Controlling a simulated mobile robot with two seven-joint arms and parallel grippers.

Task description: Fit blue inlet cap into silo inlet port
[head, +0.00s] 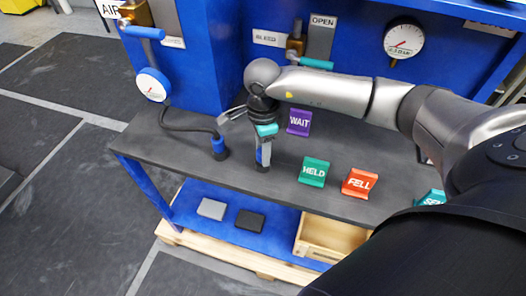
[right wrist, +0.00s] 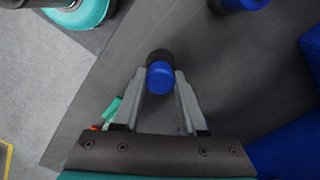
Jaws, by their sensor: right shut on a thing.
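A blue cylindrical piece with a dark end, which looks like the blue inlet cap (right wrist: 160,77), sits between the fingertips of my right gripper (right wrist: 162,84) in the right wrist view. In the head view my right gripper (head: 262,150) points down over the bench, shut on this piece. The piece's dark lower end is at or just above the bench top; I cannot tell if it touches. A second blue plug with a dark base (head: 219,147) stands to the left, at the end of a dark hose. I cannot make out the silo inlet port. My left gripper is out of view.
The dark bench (head: 180,160) carries a purple WAIT sign (head: 299,122), a teal HELD sign (head: 313,172) and an orange FELL sign (head: 359,183). A blue cabinet (head: 205,60) with valves stands behind. A pressure gauge (head: 152,86) is by the hose. The bench's left part is mostly clear.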

